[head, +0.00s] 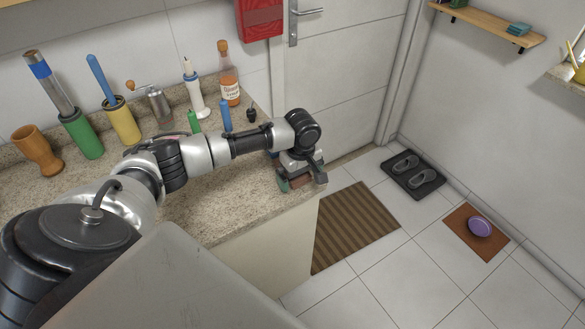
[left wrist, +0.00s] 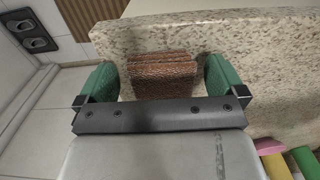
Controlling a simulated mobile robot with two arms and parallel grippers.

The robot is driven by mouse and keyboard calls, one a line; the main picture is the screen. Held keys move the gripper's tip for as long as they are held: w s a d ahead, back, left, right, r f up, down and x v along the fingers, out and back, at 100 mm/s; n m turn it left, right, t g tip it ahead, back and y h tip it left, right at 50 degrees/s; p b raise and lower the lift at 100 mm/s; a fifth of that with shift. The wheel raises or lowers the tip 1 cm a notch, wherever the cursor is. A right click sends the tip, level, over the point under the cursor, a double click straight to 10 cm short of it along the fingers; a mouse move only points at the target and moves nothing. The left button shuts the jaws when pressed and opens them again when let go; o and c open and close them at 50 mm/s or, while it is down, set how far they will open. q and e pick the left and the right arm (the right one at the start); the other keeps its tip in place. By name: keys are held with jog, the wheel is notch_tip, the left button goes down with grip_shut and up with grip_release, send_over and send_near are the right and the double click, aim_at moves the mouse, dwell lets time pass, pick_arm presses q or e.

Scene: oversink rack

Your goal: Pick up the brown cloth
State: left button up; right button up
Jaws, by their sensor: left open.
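The brown cloth (left wrist: 162,72) is a small folded, textured piece on the speckled counter near its edge. In the left wrist view it lies between the two green fingertips of my left gripper (left wrist: 162,80), with a gap on each side. In the head view my left gripper (head: 302,183) is at the counter's end corner, open, and the cloth (head: 300,181) shows only as a small brown patch, mostly covered by the gripper. My right gripper is out of view.
The counter (head: 215,205) holds a pepper mill (head: 159,103), a bottle (head: 229,80), a blue piece (head: 225,114) and several utensil holders along the wall. On the floor are a striped mat (head: 352,225), slippers (head: 409,168) on a dark mat, and a purple object (head: 479,226).

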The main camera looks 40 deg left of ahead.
pick_arm(q)
jog(key=shift+f, duration=0.3)
jog(key=c, duration=1.1)
jog(key=shift+r, duration=0.1)
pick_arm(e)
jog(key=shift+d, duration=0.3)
pick_arm(q)
jog(key=shift+r, duration=0.65)
notch_tip(320, 180, up, 3)
jog(key=shift+f+b, duration=0.1)
jog(key=shift+b, duration=0.35)
jog(key=w+d+r+b, duration=0.2)
jog(key=d+r, duration=0.5)
jog(key=d, duration=0.5)
jog(key=s+m, duration=0.4)
jog(key=s, duration=0.1)
jog(key=s+m, duration=0.5)
jog(key=s, duration=0.1)
jog(key=s+d+m, duration=0.1)
jog(key=s+m, duration=0.3)
jog(key=s, duration=0.1)
jog(key=shift+s+f+m, duration=0.3)
jog(key=shift+f+m, duration=0.05)
jog(key=shift+m, duration=0.05)
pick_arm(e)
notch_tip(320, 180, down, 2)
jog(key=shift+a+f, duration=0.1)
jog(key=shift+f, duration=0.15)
